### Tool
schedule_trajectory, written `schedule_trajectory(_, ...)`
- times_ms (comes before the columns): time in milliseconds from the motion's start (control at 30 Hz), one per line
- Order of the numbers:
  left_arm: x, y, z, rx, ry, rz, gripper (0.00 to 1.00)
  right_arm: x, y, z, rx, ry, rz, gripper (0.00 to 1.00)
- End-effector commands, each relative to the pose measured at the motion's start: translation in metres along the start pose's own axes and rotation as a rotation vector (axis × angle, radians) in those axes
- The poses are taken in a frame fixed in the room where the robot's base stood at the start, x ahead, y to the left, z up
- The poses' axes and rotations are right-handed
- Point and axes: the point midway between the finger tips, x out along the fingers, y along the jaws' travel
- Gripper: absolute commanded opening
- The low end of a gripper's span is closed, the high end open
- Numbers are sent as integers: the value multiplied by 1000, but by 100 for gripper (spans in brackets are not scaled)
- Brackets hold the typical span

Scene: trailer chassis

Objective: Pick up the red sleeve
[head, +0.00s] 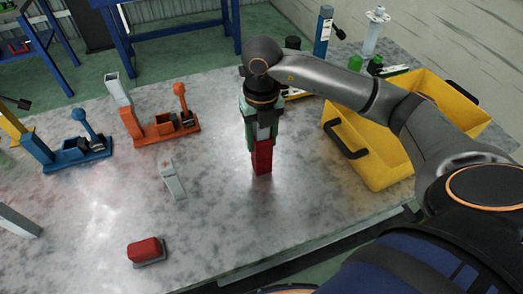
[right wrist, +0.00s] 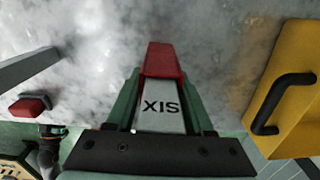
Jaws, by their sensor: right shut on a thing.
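The red sleeve (head: 262,157) hangs upright below my right gripper (head: 261,133), over the middle of the grey table. The gripper points down and its green fingers are shut on it. In the right wrist view the red sleeve (right wrist: 163,60) sticks out beyond the fingertips of the right gripper (right wrist: 160,95). A grey part marked with letters shows between the fingers. I cannot tell whether the sleeve's lower end touches the table. My left gripper is not in view.
A yellow bin (head: 372,150) with black handles stands to the right. A red block on a grey base (head: 145,250) lies front left. Orange (head: 160,128) and blue (head: 70,153) clamp-like fixtures stand at left. A small grey piece (head: 173,181) lies left of the sleeve.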

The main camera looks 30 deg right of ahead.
Motion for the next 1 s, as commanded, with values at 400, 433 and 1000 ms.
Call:
schedule_trajectory(400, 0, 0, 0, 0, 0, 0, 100, 0, 0, 0, 0, -1, 0, 0)
schedule_trajectory(433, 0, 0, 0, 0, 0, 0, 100, 0, 0, 0, 0, -1, 0, 0)
schedule_trajectory(1000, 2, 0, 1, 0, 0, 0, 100, -9, 0, 1, 0, -5, 2, 0)
